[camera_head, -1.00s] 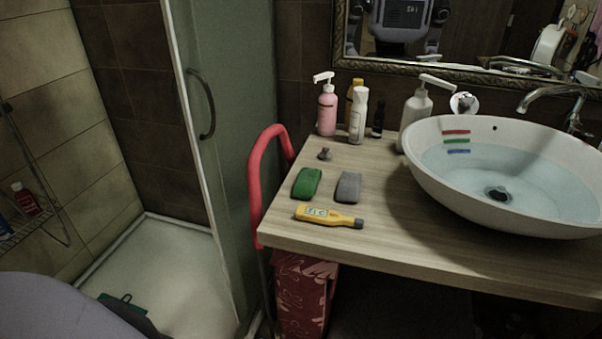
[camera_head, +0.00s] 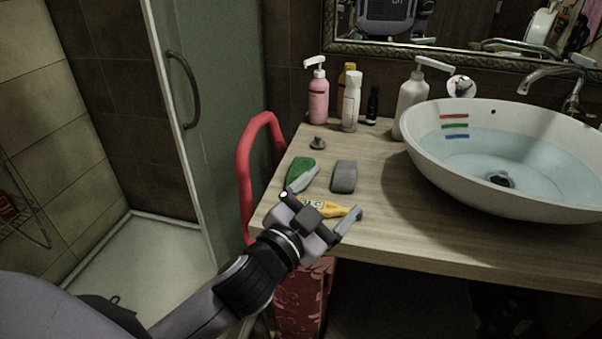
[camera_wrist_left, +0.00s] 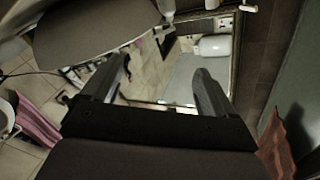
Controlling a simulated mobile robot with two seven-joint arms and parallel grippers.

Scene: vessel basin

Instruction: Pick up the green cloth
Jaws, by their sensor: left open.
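The green cloth (camera_head: 299,170) lies folded on the wooden counter, left of a grey cloth (camera_head: 344,177). My left gripper (camera_head: 328,195) is open and empty over the counter's front left part. My right gripper is not in view.
A yellow tube (camera_head: 330,209) lies behind my left gripper, partly hidden. A small grey stopper (camera_head: 318,143), a pink pump bottle (camera_head: 318,98) and other bottles stand further back. A white basin (camera_head: 420,165) with water fills the right. A red rail (camera_head: 244,165) runs along the counter's left edge.

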